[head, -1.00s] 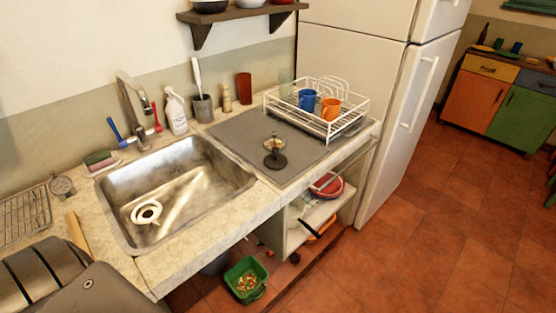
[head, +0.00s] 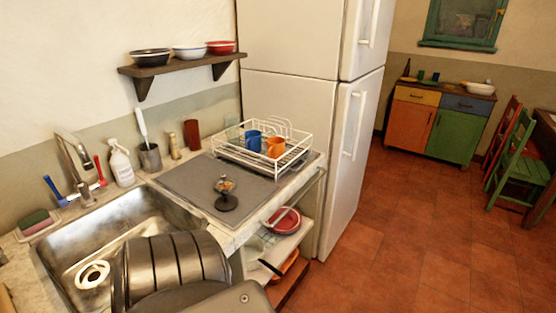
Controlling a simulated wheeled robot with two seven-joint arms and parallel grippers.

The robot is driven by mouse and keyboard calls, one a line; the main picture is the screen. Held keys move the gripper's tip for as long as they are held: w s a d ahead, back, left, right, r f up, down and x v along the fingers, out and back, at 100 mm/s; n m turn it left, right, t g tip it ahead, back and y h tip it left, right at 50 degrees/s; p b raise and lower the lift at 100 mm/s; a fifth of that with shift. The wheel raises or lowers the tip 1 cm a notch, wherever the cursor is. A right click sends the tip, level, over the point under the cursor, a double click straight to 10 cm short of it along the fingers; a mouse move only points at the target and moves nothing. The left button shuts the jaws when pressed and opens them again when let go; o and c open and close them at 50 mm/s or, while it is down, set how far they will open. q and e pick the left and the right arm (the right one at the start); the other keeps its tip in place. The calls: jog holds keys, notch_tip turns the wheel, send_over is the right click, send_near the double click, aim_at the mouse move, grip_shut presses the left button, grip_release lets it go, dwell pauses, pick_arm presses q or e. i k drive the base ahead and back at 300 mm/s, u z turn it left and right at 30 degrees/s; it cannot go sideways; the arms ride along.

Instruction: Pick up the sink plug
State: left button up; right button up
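A small dark, round-based object (head: 226,201), with a light, shiny piece just behind it (head: 224,184), rests on the grey mat right of the sink. It may be the sink plug; it is too small to be sure. The metal sink (head: 120,220) is at lower left. A white ring with a dark centre (head: 93,274) lies at its bottom, around what looks like the drain. A dark banded part of my own arm covers the sink's lower right. Neither gripper shows in the head view.
A white dish rack (head: 262,155) with a blue mug (head: 253,140) and an orange mug (head: 277,147) stands behind the mat. The faucet (head: 76,155), a soap bottle (head: 121,164) and a brush holder (head: 150,157) line the wall. Open floor (head: 400,240) lies right.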

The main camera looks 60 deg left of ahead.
aim_at(226, 203)
jog(key=z, duration=0.05)
jog(key=i, duration=1.65)
jog(key=u, duration=2.25)
